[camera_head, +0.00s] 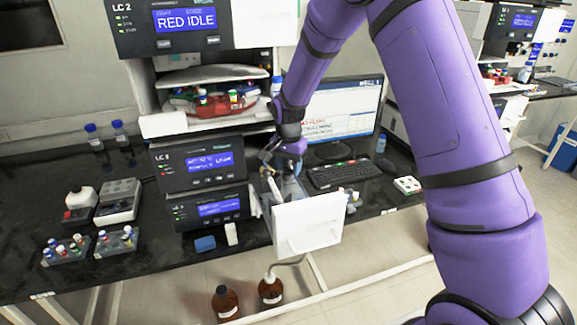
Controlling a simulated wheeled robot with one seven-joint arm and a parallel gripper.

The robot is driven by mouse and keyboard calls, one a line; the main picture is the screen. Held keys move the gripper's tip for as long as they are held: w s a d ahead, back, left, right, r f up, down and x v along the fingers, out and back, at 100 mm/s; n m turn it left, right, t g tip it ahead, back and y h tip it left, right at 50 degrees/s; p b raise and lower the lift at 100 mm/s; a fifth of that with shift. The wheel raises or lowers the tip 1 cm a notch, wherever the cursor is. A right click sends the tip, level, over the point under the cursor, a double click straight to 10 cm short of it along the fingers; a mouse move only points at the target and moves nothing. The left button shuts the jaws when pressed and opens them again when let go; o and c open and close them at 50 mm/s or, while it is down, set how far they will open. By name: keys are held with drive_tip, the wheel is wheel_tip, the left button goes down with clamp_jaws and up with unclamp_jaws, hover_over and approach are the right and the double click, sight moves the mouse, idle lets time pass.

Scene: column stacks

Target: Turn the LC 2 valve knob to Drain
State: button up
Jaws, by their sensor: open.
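The LC 2 stack stands at centre left, with its top module (195,22) showing "RED IDLE" on a blue display. Two lower dark modules with blue displays, the upper one (200,160) and the lower one (210,208), sit under the tray section. A white open door or drawer front (310,225) sticks out to the right of the lower modules. My gripper (272,170) is open, just above and behind this white panel, at the right side of the stack. I cannot make out the valve knob; the panel and gripper may hide it.
A monitor (345,110) and keyboard (342,173) stand right of the gripper. Vial racks (65,250) and small devices (118,200) lie on the black bench at left. Brown bottles (270,290) stand on the floor below. My arm covers much of the right.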

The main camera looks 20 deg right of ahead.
drive_tip(key=shift+c, duration=0.2)
drive_tip(key=c, duration=0.6)
drive_tip(key=n, duration=0.4)
drive_tip(key=shift+n, duration=0.4)
drive_tip(key=n, duration=0.4)
drive_tip(key=shift+n, duration=0.3)
drive_tip(key=n, duration=0.4)
drive_tip(key=shift+n, duration=2.2)
